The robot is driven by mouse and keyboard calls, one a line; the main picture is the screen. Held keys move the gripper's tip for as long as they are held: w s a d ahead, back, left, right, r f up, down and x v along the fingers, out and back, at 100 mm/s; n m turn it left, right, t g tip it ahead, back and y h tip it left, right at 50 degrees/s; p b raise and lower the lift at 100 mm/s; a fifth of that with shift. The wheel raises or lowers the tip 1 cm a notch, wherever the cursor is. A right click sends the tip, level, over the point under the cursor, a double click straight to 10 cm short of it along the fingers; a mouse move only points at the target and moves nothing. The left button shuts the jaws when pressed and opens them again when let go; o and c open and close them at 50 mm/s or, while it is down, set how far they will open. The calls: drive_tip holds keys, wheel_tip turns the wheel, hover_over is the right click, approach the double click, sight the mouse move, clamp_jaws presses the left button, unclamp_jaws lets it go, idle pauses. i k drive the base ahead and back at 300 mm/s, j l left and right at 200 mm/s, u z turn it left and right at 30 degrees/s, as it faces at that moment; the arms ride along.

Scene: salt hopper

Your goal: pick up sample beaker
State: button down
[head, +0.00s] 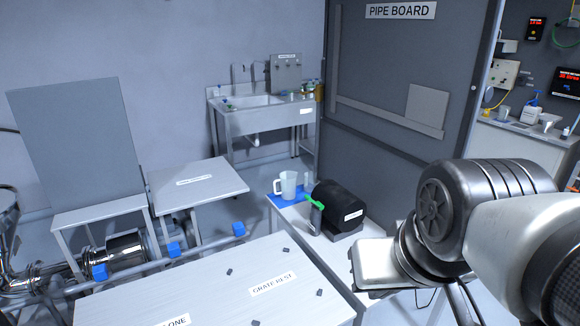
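A pale, translucent beaker with a handle (288,186) stands upright on a blue mat (274,201) on a small white table. It is the likely sample beaker; I see no label on it. A clear, narrow vessel (308,182) stands just right of it. My arm comes in from the right. The pale body of my gripper (375,265) is right of and nearer than the beaker, clearly apart from it. Its fingers cannot be made out, and I see nothing held.
A white table labelled "GRATE REST" (215,290) fills the near foreground. A sink (262,112) stands behind. A dark pipe board (390,100) rises behind right.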

sight(310, 176)
drive_tip(key=j, duration=0.25)
drive_tip(key=l+z, duration=0.35)
drive_tip(key=z, duration=0.15)
drive_tip(key=l+z, duration=0.45)
drive_tip(key=i+l+z, duration=0.15)
drive_tip(key=z, duration=0.35)
drive_tip(key=i+l+z, duration=0.3)
drive_tip(key=i, duration=0.35)
drive_tip(key=i+z, duration=0.35)
drive_tip(key=i, duration=0.3)
drive_tip(key=i+l, duration=0.1)
drive_tip(key=i, duration=1.45)
drive_tip(key=i+u, duration=0.25)
drive_tip(key=i, duration=0.2)
drive_tip(key=i+l+u, duration=0.1)
drive_tip(key=i+u, duration=0.2)
drive_tip(key=i, duration=0.15)
drive_tip(key=i+l+u, duration=0.25)
drive_tip(key=i, duration=0.15)
drive_tip(key=i+j+u, duration=0.1)
drive_tip(key=u, duration=0.3)
drive_tip(key=i+u, duration=0.5)
drive_tip(key=u, duration=0.25)
drive_tip(key=i+u, duration=0.2)
drive_tip(key=u, duration=0.2)
drive_tip(key=i+j+u, duration=0.2)
drive_tip(key=i+u, duration=0.15)
drive_tip(key=i, duration=0.35)
drive_tip(key=i+u, duration=0.3)
drive_tip(key=i, duration=0.35)
